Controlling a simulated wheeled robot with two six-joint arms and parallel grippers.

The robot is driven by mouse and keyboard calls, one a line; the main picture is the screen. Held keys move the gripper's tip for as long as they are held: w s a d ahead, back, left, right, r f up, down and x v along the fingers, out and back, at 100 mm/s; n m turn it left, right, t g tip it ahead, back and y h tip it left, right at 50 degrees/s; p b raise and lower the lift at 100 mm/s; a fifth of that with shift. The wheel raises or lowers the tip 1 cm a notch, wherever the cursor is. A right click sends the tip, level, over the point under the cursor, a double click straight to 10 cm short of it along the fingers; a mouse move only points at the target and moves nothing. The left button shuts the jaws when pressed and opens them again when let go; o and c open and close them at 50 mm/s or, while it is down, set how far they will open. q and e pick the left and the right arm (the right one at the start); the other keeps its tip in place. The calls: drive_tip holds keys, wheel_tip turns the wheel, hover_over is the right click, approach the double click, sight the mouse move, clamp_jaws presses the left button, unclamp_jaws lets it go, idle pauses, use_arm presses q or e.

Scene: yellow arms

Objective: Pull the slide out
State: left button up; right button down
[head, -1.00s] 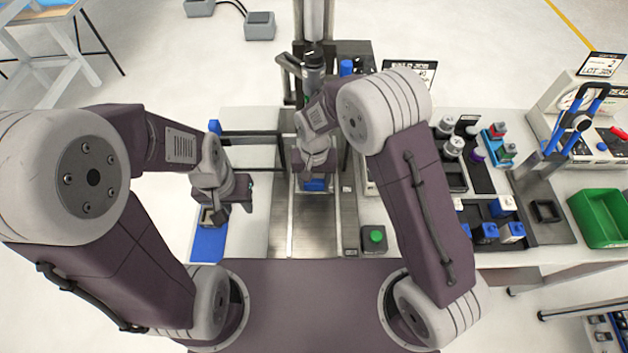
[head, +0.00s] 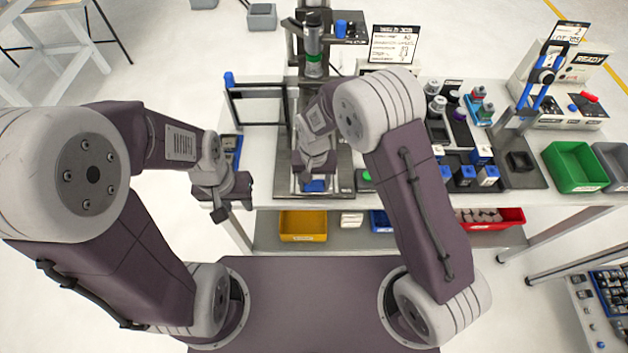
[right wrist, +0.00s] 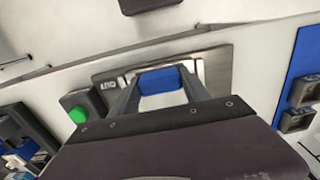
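The slide's blue handle (head: 314,186) is at the front end of the metal slide track (head: 343,182) on the table. My right gripper (head: 314,172) reaches down over it. In the right wrist view the blue handle (right wrist: 160,80) sits between the two fingers of my right gripper (right wrist: 162,88), which are closed against its sides. The slide's body is largely hidden under my right arm. My left gripper (head: 234,207) is empty, its fingers apart, in front of the table's left front edge.
A black frame with a blue-topped post (head: 229,80) stands left of the track. A green button (right wrist: 78,114) is beside the track. Blue-topped parts, a green bin (head: 575,167) and a label board (head: 394,44) are to the right. Yellow (head: 303,226) and red bins are on the lower shelf.

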drive_tip(key=shift+s, duration=0.15)
drive_tip(key=c, duration=0.5)
unclamp_jaws()
drive_tip(key=shift+s, duration=0.1)
drive_tip(key=shift+r, duration=0.1)
drive_tip(key=shift+r, duration=0.35)
wheel_tip(320, 180, up, 8)
drive_tip(key=shift+r+b, duration=0.15)
drive_tip(key=shift+b, duration=0.25)
